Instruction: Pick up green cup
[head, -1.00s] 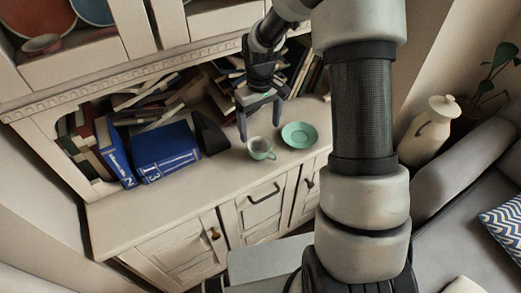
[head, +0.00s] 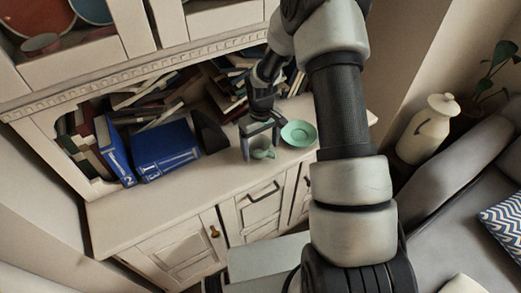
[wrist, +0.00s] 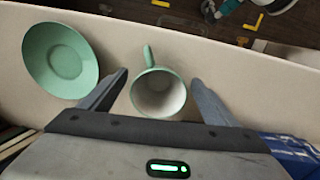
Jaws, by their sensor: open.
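The green cup (head: 264,154) stands on the cabinet top, to the left of a green saucer (head: 299,133). In the wrist view the cup (wrist: 159,94) shows a pale inside and its handle points away from my gripper. My gripper (head: 261,152) is open, with its fingers lowered around the cup. In the wrist view my gripper (wrist: 160,85) has one finger on each side of the cup, with a gap on both sides. Part of the cup is hidden behind the fingers in the head view.
The saucer also lies at the left in the wrist view (wrist: 61,61). Blue books (head: 166,151) and a dark bookend (head: 209,132) stand to the left on the cabinet top (head: 190,185). More books fill the back. The cabinet top's front edge is close to the cup.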

